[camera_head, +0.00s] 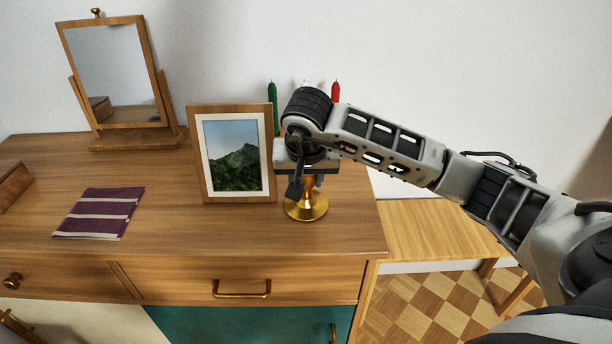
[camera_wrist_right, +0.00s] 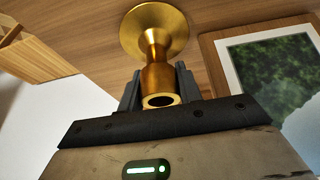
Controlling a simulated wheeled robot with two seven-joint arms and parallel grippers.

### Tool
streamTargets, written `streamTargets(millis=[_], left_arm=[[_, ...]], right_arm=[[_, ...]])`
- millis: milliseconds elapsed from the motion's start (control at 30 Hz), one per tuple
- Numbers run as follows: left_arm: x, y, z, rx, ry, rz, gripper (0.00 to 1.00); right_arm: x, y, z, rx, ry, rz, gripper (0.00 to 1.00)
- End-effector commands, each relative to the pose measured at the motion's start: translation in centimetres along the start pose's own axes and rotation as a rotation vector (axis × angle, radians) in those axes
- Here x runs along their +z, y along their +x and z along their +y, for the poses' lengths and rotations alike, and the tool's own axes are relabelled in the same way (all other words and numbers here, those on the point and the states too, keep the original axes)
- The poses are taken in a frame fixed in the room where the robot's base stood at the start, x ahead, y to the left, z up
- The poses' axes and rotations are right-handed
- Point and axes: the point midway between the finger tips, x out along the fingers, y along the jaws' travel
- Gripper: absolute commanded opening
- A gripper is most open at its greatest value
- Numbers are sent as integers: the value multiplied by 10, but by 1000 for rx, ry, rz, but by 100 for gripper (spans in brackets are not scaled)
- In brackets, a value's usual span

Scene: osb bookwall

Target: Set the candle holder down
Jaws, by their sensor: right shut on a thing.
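The candle holder (camera_head: 307,206) is brass-coloured, with a round flared base and a narrow stem. It is upright at the right end of the dresser top, just right of the picture frame. I cannot tell whether its base touches the wood. My right gripper (camera_head: 305,178) is shut on its upper part from above and hides most of it in the head view. In the right wrist view the candle holder (camera_wrist_right: 157,45) sits between the two fingers, its hollow socket facing the camera and its base against the wood background. My left gripper is not in view.
The dresser top (camera_head: 170,215) also bears a framed landscape picture (camera_head: 233,155), a mirror (camera_head: 118,75) and a folded striped cloth (camera_head: 100,212). Green (camera_head: 272,97) and red (camera_head: 335,92) candles show behind my gripper. A lower wooden surface (camera_head: 430,235) is at the right.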

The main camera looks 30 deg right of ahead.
Motion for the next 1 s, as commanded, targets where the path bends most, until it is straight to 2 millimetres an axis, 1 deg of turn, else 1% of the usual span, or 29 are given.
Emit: streamTargets(millis=[200,233,267,300,533,667,767,1000], left_arm=[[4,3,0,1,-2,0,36],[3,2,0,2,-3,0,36],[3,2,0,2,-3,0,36],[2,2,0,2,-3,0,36],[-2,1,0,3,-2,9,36],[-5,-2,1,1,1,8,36],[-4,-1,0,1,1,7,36],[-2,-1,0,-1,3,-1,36]], right_arm=[[1,4,0,-1,1,3,0],[1,3,0,1,0,0,43],[1,3,0,1,0,0,51],[1,3,0,1,0,0,56],[1,3,0,0,0,0,56],[-1,-4,0,-1,0,0,56],[-1,-17,-1,-3,0,4,56],[-2,-70,-1,-4,0,6,56]])
